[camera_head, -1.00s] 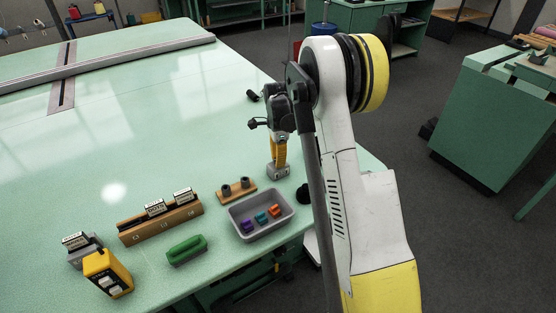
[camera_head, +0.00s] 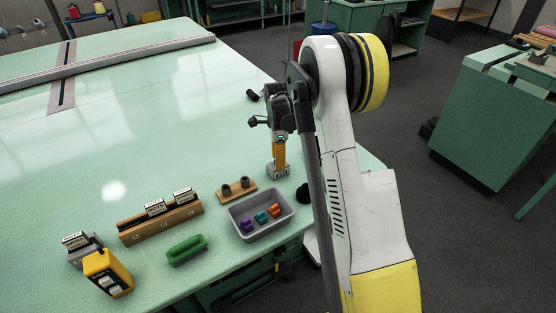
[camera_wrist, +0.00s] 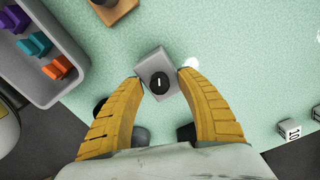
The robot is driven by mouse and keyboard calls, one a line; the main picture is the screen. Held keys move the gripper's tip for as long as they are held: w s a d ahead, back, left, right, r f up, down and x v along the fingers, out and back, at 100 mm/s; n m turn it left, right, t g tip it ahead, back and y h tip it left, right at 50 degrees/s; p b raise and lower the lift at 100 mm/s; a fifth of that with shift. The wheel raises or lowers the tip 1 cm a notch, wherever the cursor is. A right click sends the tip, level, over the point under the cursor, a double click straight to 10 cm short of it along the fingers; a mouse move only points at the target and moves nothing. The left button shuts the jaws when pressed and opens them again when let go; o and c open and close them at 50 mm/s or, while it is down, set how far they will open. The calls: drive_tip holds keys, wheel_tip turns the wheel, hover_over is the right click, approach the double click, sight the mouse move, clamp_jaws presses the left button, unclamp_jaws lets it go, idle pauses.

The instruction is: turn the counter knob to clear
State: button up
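The counter is a small grey box (camera_wrist: 151,62) with a round black knob (camera_wrist: 159,85) on top, seen in the wrist view. A short white mark shows on the knob, lying nearly across the picture. In the head view the grey box (camera_head: 278,173) stands on the green table below my gripper (camera_head: 279,160). In the wrist view my gripper (camera_wrist: 159,77) is open, its two yellow fingers on either side of the box and knob. The gap is wider than the knob. I cannot tell whether the fingertips touch the box sides.
A grey tray (camera_head: 240,230) with purple, teal and orange pieces lies close by, next to a wooden plate (camera_head: 246,193) with two dark pegs. A green handled block (camera_head: 187,250), a wooden rack (camera_head: 160,229) and a yellow box (camera_head: 107,272) stand further left. A white numbered block (camera_wrist: 290,130) lies beyond.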

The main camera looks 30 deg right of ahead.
wheel_tip(320, 180, up, 12)
idle(0.6)
drive_tip(key=shift+w, duration=0.1)
